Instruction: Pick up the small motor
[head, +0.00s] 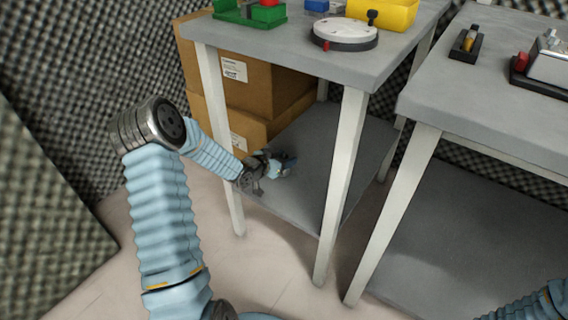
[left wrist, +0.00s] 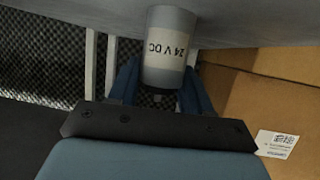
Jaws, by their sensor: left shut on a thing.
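The motor is too small and shaded to make out clearly there. I cannot tell whether it touches the shelf. My right arm shows only at the bottom right corner; its gripper is out of view.
A round white-topped device (head: 345,32) and bins are on top. A second table (head: 490,90) stands at right.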

